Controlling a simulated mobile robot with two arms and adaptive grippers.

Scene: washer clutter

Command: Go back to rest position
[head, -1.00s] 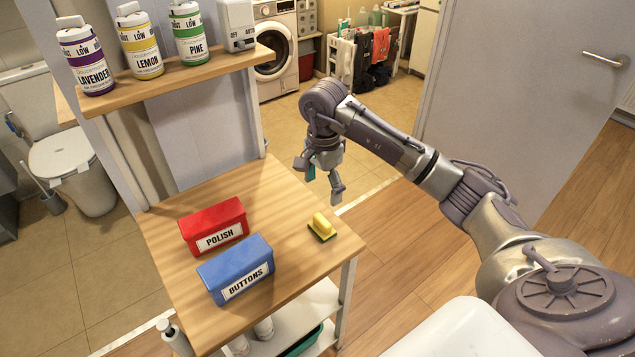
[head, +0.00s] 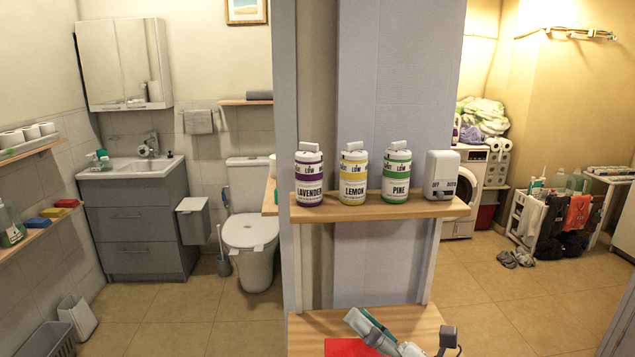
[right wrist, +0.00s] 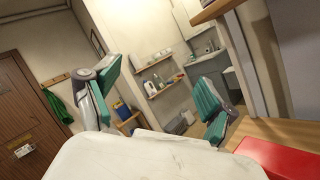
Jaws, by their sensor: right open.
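My right gripper (head: 405,330) shows at the bottom of the head view, over the wooden table top (head: 310,330). Its two fingers stand wide apart with nothing between them. In the right wrist view the fingers with teal pads (right wrist: 160,95) are also spread and empty. The red box (head: 345,348) is cut off by the bottom edge of the head view, beside the gripper; a red surface also shows at the lower right of the right wrist view (right wrist: 278,158). My left gripper is not in view.
A wooden shelf (head: 375,209) above the table holds lavender (head: 309,178), lemon (head: 353,176) and pine (head: 397,175) bottles and a white switch box (head: 441,176). A toilet (head: 250,235) stands behind left, a washing machine (head: 462,200) behind right. Tiled floor on the right is mostly open.

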